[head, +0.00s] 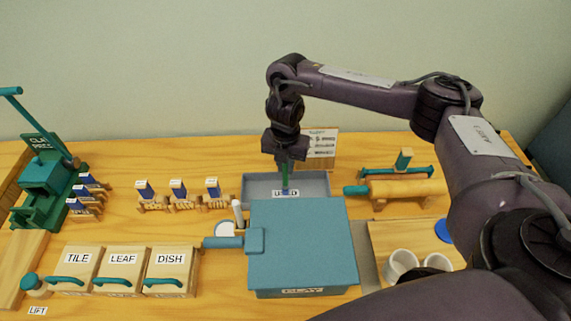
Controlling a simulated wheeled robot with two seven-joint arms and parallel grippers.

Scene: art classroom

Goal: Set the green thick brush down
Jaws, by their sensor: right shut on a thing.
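My right gripper (285,157) points straight down over the grey tray (318,183) behind the teal box. It is shut on the green thick brush (285,172), which hangs upright below the fingers. The brush's lower end is in front of or at the tray's label (294,194), which seems to read USED and is partly covered. I cannot tell whether the brush touches the tray floor. My left gripper is not in view.
A large teal box (302,240) stands just in front of the tray. Several small brush stands with blue tags (179,192) are to the left. Lidded boxes marked TILE, LEAF and DISH (171,271) are front left. White cups (400,264) stand right. A sign (319,145) stands behind.

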